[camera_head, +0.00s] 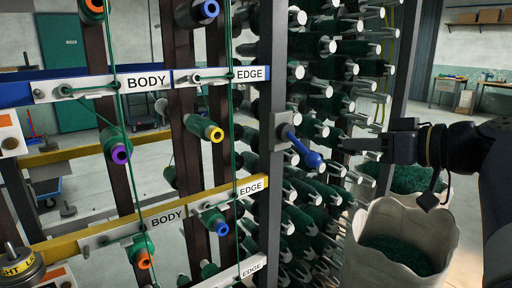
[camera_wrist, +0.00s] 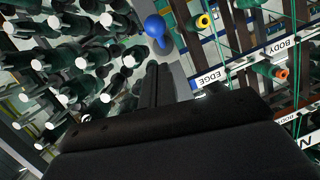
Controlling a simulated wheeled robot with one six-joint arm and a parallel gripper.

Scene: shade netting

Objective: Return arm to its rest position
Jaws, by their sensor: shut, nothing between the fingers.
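My gripper (camera_head: 352,147) reaches in from the right in the head view, its dark fingers pointing left. It is shut and empty. The fingers also show in the wrist view (camera_wrist: 155,88), closed together. A blue-knobbed lever (camera_head: 303,151) on a grey post stands just left of the fingertips, with a small gap that looks clear of contact. The blue knob is also in the wrist view (camera_wrist: 155,27), ahead of the fingers. My arm comes from the right edge of the head view.
A rack of green spools with white ends (camera_head: 325,90) stands behind the post. Coloured-tipped spools and thread run by BODY (camera_head: 145,80) and EDGE (camera_head: 250,75) labels at left. A white bin of green material (camera_head: 365,225) sits below my gripper.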

